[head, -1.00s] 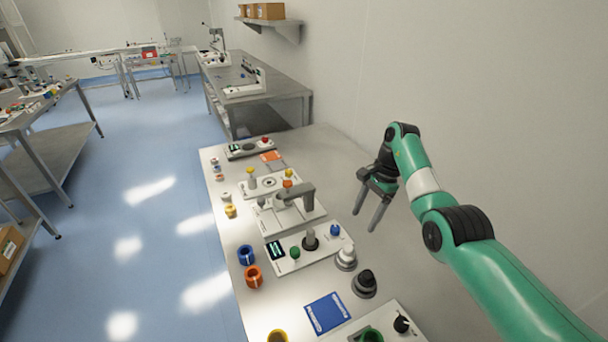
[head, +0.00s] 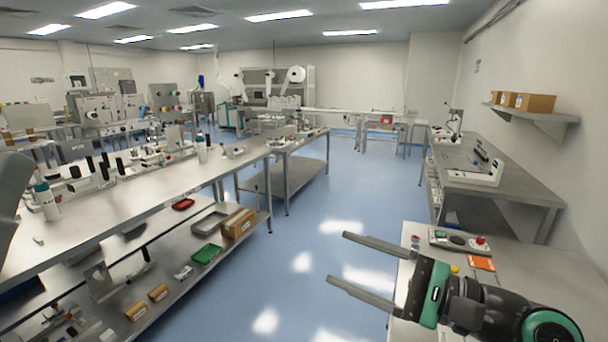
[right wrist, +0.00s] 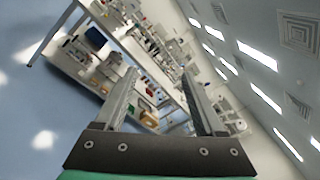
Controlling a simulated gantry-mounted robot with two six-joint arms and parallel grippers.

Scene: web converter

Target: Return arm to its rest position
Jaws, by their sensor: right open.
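My right gripper (head: 352,262) is at the lower right of the head view, its two grey fingers spread and pointing left. It is open and empty, above the near end of the right-hand bench (head: 590,252). In the right wrist view the right gripper (right wrist: 165,85) shows both fingers apart with nothing between them. The green and black wrist of my right arm fills the lower right corner of the head view. My left gripper does not show.
A long steel table (head: 130,211) with a lower shelf of boxes and trays runs along the left. A control box (head: 458,240) and an orange card (head: 481,263) lie on the right bench. A grey bench (head: 510,183) stands behind it. Blue floor (head: 370,205) is clear between.

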